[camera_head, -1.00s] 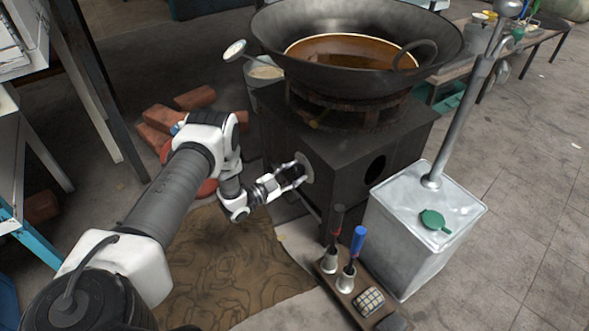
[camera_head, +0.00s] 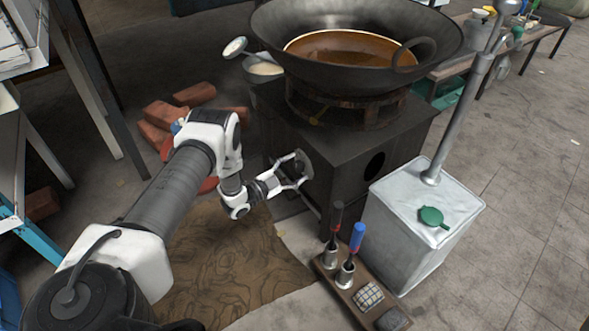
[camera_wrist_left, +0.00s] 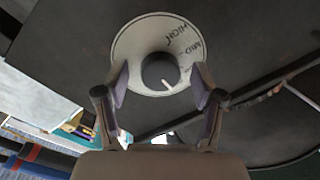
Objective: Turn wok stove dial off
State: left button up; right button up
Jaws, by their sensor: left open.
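The wok stove (camera_head: 345,150) is a dark box with a wide wok (camera_head: 355,75) of brown liquid on top. Its dial (camera_wrist_left: 160,72) is a black knob on a round pale plate marked HIGH and MID in the left wrist view. My left gripper (camera_wrist_left: 161,82) is open, with one finger on each side of the knob over the plate's lower part. Gaps show between the fingers and the knob, and I cannot tell whether they touch the plate. In the head view the left gripper (camera_head: 297,173) is at the stove's front, partly covering the dial plate. My right gripper is not in view.
A silver metal can (camera_head: 420,225) with a green cap stands right of the stove. A wooden rack (camera_head: 343,285) with blue- and black-handled tools sits in front. Red bricks (camera_head: 180,110) lie left of the stove, and brown cardboard (camera_head: 230,255) covers the floor.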

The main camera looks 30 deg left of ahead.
pick_arm(q)
jog(key=shift+s, duration=0.1)
jog(key=v, duration=1.1)
jog(key=shift+s+a, duration=0.25)
jog(key=shift+s, duration=0.1)
